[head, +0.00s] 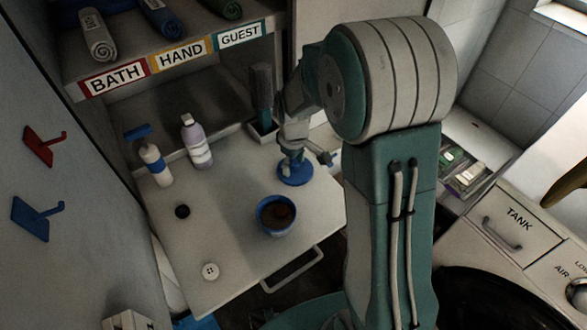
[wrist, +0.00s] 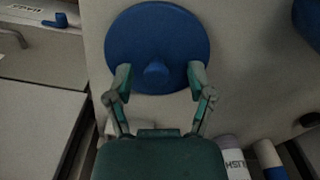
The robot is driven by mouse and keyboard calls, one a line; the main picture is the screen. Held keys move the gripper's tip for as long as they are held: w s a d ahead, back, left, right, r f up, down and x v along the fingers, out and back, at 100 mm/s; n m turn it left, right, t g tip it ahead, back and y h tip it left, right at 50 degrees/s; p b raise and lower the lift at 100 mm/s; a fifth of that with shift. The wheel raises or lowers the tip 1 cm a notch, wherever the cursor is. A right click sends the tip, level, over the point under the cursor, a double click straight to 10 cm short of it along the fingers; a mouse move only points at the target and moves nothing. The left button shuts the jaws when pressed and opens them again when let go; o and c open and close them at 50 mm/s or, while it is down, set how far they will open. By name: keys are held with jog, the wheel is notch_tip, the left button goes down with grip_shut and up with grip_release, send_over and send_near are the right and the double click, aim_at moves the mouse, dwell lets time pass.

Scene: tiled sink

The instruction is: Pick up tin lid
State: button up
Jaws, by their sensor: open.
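The tin lid is a round blue disc (head: 294,175) with a small central knob, lying on the white counter. In the wrist view the lid (wrist: 155,30) fills the upper middle. My gripper (wrist: 160,78) is open, with one finger on each side of the knob and the tips over the lid's near part. I cannot tell whether the fingers touch the lid. In the head view my gripper (head: 293,160) is just above the lid and hides part of it. An open blue tin (head: 277,227) with dark brown contents stands nearer the camera.
A blue-topped pump bottle (head: 156,165) and a lilac bottle (head: 196,143) stand at the back left. A dark round piece (head: 182,211) and a white button-like disc (head: 210,271) lie on the left. A dark green upright item (head: 262,95) stands behind my gripper.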

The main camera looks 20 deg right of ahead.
jog(key=shift+d+f, duration=0.15)
jog(key=shift+d, duration=0.05)
grip_shut()
